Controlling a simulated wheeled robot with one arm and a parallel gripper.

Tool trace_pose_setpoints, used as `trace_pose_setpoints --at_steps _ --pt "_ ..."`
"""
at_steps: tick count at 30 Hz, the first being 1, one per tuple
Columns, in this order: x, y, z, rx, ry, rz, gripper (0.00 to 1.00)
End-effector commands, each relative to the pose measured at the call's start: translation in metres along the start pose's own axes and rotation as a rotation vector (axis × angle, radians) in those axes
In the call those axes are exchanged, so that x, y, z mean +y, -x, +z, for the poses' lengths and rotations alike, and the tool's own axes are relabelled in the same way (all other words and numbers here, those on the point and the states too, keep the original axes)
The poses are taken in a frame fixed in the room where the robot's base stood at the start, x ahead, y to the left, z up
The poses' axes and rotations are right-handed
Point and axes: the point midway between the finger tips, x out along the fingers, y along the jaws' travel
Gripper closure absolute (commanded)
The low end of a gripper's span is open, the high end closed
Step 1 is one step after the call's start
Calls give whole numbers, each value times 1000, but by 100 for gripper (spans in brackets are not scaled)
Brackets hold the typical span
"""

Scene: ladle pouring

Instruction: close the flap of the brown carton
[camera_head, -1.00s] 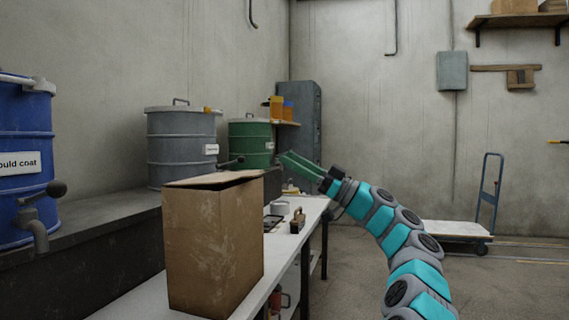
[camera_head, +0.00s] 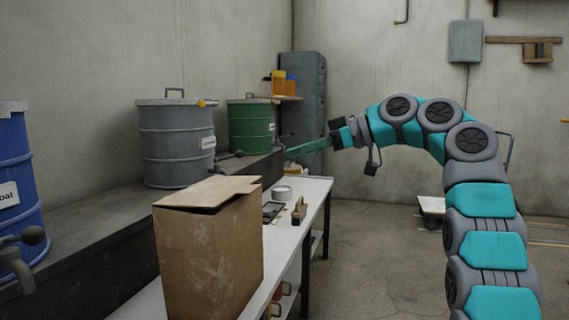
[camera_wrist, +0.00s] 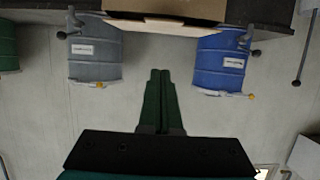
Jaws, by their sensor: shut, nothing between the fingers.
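The brown carton (camera_head: 212,258) stands upright on the white bench, at the lower left of the head view. Its top flap (camera_head: 208,191) lies nearly flat over the opening, with a dark gap showing under its near right edge. In the wrist view the carton (camera_wrist: 180,8) is at the top edge, with the pale flap edge (camera_wrist: 165,24) below it. My gripper (camera_head: 290,152) has long green fingers, shut and empty. It is above the bench, to the right of and higher than the carton, apart from it, pointing left.
A grey drum (camera_head: 176,145), a green drum (camera_head: 250,127) and a blue drum (camera_head: 18,175) with a tap stand on the dark ledge (camera_head: 85,225) behind the carton. A tin (camera_head: 281,193) and small tools are on the bench (camera_head: 312,190). The floor at right is largely open.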

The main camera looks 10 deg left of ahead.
Motion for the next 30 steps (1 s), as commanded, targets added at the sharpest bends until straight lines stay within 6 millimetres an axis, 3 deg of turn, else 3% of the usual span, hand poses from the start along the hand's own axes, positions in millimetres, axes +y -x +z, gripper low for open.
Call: trace_pose_setpoints --at_steps 17,30 --pt "-1 -99 2 -3 2 0 100" --pt "1 -104 35 1 3 3 100"
